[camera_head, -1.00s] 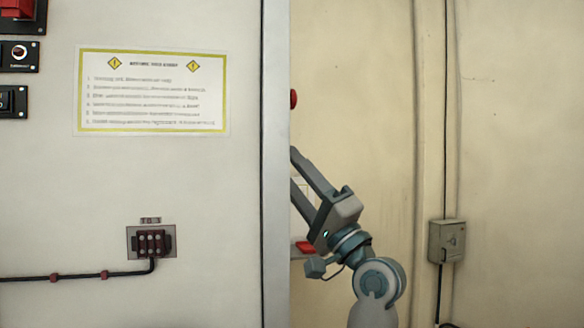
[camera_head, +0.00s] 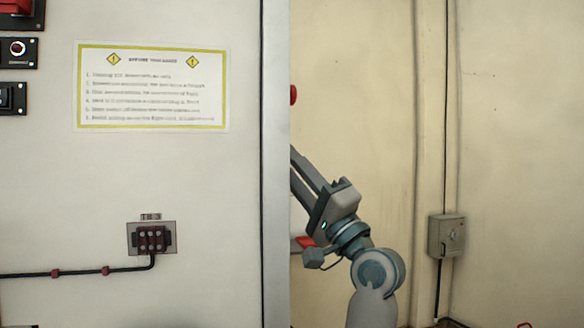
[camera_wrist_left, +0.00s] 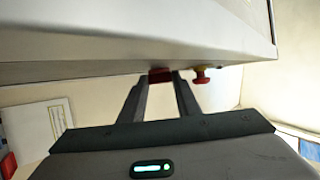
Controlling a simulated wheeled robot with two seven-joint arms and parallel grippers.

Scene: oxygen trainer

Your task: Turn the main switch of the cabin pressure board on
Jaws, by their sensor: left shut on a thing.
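A pale grey cabinet (camera_head: 200,180) fills the left of the head view; its label text does not let me confirm the board's name. My left gripper (camera_wrist_left: 161,84) is shut on a red handle (camera_wrist_left: 160,75) at the cabinet's side in the left wrist view. The handle is mostly covered by the fingertips, so its position, on or off, cannot be told. In the head view this gripper (camera_head: 312,185) is beside the cabinet's right edge, which hides the fingertips and the handle. My right gripper is not in view.
A red knob with a yellow base (camera_wrist_left: 202,75) sits close beside the fingers; its red edge shows in the head view (camera_head: 293,95). Below the gripper is a red part (camera_head: 306,242). A grey box (camera_head: 446,236) hangs on the cream wall. A cable socket (camera_head: 152,239) is on the cabinet front.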

